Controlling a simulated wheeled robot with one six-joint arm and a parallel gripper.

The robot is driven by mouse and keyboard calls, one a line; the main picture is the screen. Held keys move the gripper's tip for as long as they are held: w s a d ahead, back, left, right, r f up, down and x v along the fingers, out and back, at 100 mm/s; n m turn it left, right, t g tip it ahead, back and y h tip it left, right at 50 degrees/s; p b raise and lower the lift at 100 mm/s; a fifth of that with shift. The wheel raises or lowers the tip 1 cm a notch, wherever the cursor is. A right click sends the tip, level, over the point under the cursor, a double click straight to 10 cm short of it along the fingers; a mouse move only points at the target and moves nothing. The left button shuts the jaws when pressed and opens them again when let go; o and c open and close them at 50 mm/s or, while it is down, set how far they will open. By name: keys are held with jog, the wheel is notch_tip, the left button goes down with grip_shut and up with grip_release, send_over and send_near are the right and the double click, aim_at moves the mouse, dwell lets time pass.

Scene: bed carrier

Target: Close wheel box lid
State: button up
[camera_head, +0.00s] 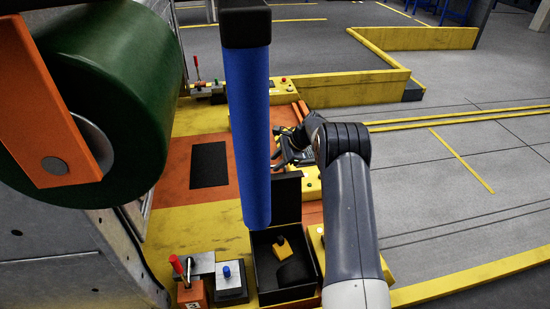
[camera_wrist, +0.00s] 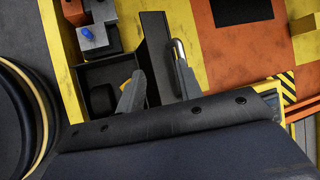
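The wheel box (camera_head: 262,291) is a black open box in the lower middle of the head view, with a small yellow and black thing and a dark rounded shape inside. Its black lid (camera_head: 289,198) stands raised at the far side. In the wrist view the box (camera_wrist: 91,74) is left of centre and the lid (camera_wrist: 156,50) is a dark upright strip beside it. My gripper (camera_head: 281,157) is beyond the lid in the head view. In the wrist view my gripper (camera_wrist: 158,82) is open, its grey fingers apart, with the lid appearing between them. Contact cannot be told.
A red-handled lever (camera_head: 181,268) and a blue button block (camera_head: 229,280) stand left of the box. A blue vertical post (camera_head: 247,130) partly blocks the head view. A large green roller (camera_head: 110,80) fills the upper left. Grey floor (camera_head: 440,160) lies open at right.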

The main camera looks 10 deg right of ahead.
jog(key=w+d+r+h, duration=0.2)
jog(key=d+r, duration=0.2)
jog(key=b, duration=0.2)
send_over(276, 174)
jog(key=shift+t, duration=0.3)
notch_tip(276, 174, down, 10)
jog(key=shift+s+r, duration=0.1)
jog(key=shift+r, duration=0.1)
grip_shut()
